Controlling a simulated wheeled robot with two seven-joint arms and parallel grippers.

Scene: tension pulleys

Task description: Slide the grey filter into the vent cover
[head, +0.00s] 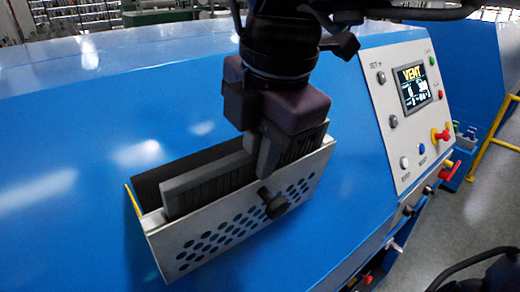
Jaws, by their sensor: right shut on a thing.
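The vent cover (190,249) is a pale metal panel with rows of dark holes and a black knob (275,204). It is tilted out from the sloping blue machine, with a dark opening behind it. The grey filter (205,187) is a ribbed slab standing in the gap behind the cover, its upper part showing above the cover's edge. My right gripper (265,155) comes down from above and is shut on the filter near its right part. The filter's lower part is hidden by the cover. My left gripper is not clearly in view.
The blue machine (70,170) fills most of the view. To the right is a control panel (405,130) with a VENT screen (415,87), buttons and a red and yellow switch (440,135). Yellow rails (490,140) and grey floor lie at the far right.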

